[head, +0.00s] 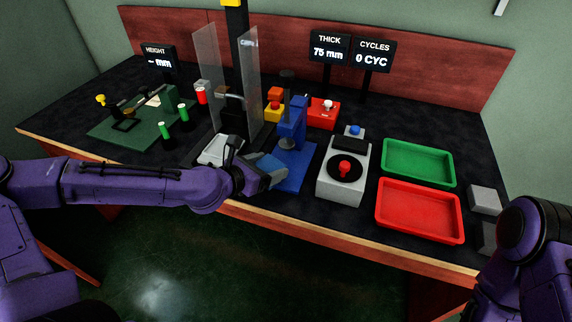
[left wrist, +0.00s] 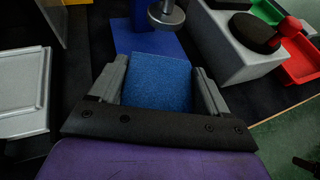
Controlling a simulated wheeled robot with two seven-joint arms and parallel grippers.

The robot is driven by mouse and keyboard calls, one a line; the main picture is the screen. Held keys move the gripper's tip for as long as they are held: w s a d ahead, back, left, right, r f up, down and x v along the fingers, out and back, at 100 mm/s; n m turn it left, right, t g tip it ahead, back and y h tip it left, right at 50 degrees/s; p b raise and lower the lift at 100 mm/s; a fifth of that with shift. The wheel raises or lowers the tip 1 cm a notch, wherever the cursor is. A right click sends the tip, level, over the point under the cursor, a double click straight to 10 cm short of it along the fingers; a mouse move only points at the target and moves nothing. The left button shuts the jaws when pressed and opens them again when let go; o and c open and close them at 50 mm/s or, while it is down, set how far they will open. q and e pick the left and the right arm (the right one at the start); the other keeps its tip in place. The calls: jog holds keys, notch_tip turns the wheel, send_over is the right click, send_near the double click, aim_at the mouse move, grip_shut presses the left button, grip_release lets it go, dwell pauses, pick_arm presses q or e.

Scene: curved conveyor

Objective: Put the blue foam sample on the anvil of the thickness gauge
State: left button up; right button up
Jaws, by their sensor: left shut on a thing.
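The blue foam sample (left wrist: 158,84) is a textured block between the two grey fingers of my left gripper (left wrist: 160,88), which is shut on it. In the head view my left gripper (head: 268,173) is at the near left side of the blue thickness gauge (head: 291,125), close to its base plate. In the left wrist view the gauge's round metal presser foot (left wrist: 166,15) is above and just beyond the foam. I cannot tell whether the foam touches the base. The anvil is not clearly visible. My right gripper is out of view; only its arm shows.
The gauge display (head: 330,47) reads 75 mm. A grey box with a red knob (head: 344,170) stands right of the gauge, then green (head: 418,163) and red (head: 420,211) trays. Clear upright panels (head: 249,80) and a light plate (head: 220,149) are to the left.

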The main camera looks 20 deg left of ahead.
aim_at(278, 160)
pick_arm(q)
jog(key=w+d, duration=0.1)
jog(key=w, duration=0.1)
jog(key=w+d, duration=0.1)
jog(key=w, duration=0.1)
jog(key=w+d, duration=0.1)
jog(key=w, duration=0.1)
jog(key=shift+f, duration=0.75)
jog(key=shift+a, duration=0.1)
jog(key=shift+f, duration=0.15)
jog(key=o, duration=1.1)
jog(key=shift+c, duration=0.2)
